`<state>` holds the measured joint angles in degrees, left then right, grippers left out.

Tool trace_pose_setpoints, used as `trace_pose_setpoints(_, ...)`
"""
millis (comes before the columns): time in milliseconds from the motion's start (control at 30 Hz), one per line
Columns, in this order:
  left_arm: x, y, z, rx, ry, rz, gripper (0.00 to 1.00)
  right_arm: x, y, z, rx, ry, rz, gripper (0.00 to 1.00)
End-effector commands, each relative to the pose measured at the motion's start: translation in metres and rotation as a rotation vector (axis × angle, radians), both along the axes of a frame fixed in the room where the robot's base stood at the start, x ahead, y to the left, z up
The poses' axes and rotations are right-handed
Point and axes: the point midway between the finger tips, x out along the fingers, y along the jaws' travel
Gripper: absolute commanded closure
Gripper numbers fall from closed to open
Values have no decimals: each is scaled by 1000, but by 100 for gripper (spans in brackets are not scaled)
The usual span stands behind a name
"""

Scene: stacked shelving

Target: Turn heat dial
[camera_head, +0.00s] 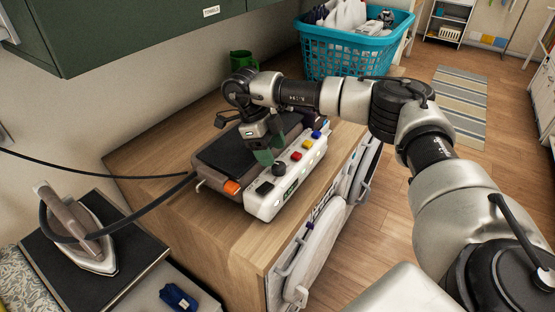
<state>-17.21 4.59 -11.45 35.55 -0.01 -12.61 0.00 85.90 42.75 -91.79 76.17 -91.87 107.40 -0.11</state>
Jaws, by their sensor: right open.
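A dark appliance (222,158) with a white control panel (262,207) lies on the wooden counter. On the panel's near part are a larger dark round dial (265,189) and a smaller black knob (279,169). I cannot tell markings that name the heat dial. My right gripper (264,156) points down over the panel's inner edge, beyond the dial and knob in the picture. It is open, with a green fingertip showing; the other fingertip is hard to make out. I cannot tell whether it touches the panel. My left gripper is out of view.
Red, yellow and blue buttons (307,144) run along the panel. An iron (92,240) with a dark cord is at lower left. A green cabinet (110,32) hangs above.

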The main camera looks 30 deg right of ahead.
Motion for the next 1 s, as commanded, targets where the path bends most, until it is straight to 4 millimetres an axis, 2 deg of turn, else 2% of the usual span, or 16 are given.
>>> trace_pose_setpoints(133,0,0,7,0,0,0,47,-9,-5,-21,0,4,-1,38)
trace_pose_setpoints(300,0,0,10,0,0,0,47,-13,-8,-36,0,0,-1,38)
trace_pose_setpoints(633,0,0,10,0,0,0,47,-14,-9,-39,0,0,-1,38)
trace_pose_setpoints(933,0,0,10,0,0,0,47,-14,-9,-39,0,-1,-1,84)
trace_pose_setpoints(1000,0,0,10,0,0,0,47,-14,-9,-39,0,-1,-3,86)
